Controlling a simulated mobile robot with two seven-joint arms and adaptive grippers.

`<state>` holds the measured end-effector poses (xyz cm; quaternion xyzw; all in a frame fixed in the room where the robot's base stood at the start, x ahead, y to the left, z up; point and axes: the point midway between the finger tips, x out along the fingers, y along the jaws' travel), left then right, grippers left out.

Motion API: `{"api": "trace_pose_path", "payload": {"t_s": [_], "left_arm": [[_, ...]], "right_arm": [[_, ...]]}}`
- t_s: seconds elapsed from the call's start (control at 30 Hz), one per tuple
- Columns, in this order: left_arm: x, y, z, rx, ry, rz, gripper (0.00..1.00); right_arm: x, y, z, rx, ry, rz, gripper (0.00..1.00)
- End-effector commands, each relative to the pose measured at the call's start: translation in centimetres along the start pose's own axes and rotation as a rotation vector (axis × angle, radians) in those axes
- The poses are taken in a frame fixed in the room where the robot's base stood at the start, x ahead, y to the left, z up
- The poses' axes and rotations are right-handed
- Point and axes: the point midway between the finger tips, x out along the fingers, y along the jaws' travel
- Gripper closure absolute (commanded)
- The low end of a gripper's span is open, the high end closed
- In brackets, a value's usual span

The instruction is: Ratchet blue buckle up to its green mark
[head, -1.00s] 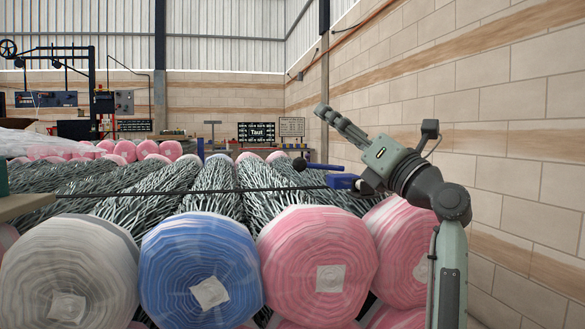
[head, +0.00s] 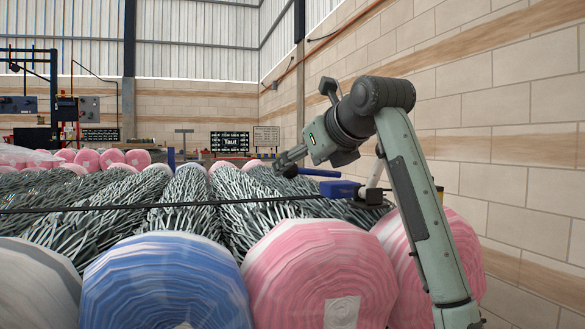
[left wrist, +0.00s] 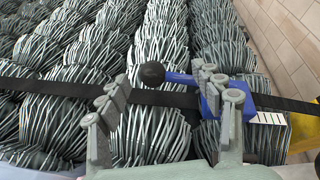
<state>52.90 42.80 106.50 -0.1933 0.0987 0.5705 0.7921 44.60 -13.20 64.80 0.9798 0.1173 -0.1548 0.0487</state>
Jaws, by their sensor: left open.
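The blue buckle (head: 337,188) sits on a dark strap (head: 235,202) that runs across the rolls of chainlink. Its blue lever points left and ends in a black knob, which shows in the left wrist view (left wrist: 152,73). My left gripper (head: 282,161) is by the lever's knob end. In the left wrist view my left gripper (left wrist: 164,84) is open, with the lever and knob seen between its fingers. The right-hand fingers cover part of the buckle body (left wrist: 212,104); I cannot tell whether they touch. I cannot make out a green mark. My right gripper is out of view.
A brick wall (head: 500,130) closes the right side. A sign reading "Taut" (head: 230,141) stands at the back. A yellow piece (left wrist: 303,131) lies right of the buckle.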

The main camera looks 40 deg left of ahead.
Motion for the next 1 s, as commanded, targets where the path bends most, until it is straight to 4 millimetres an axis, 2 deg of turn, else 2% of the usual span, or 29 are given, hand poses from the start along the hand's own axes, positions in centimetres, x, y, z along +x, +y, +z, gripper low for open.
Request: {"api": "trace_pose_path", "payload": {"t_s": [0.03, 0.2, 0.57, 1.0], "left_arm": [[0.9, 0.1, 0.0, 0.0, -0.001, 0.005, 0.34], [2.8, 0.1, 0.0, 0.001, -0.001, 0.003, 0.34], [3.4, 0.1, 0.0, 0.001, -0.002, 0.002, 0.34], [3.5, 0.1, -0.1, 0.003, 0.0, 0.003, 0.88]], "right_arm": [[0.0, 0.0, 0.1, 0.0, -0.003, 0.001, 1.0], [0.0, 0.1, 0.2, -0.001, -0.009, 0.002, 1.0], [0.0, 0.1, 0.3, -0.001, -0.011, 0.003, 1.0], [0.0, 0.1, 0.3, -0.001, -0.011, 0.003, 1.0]]}}
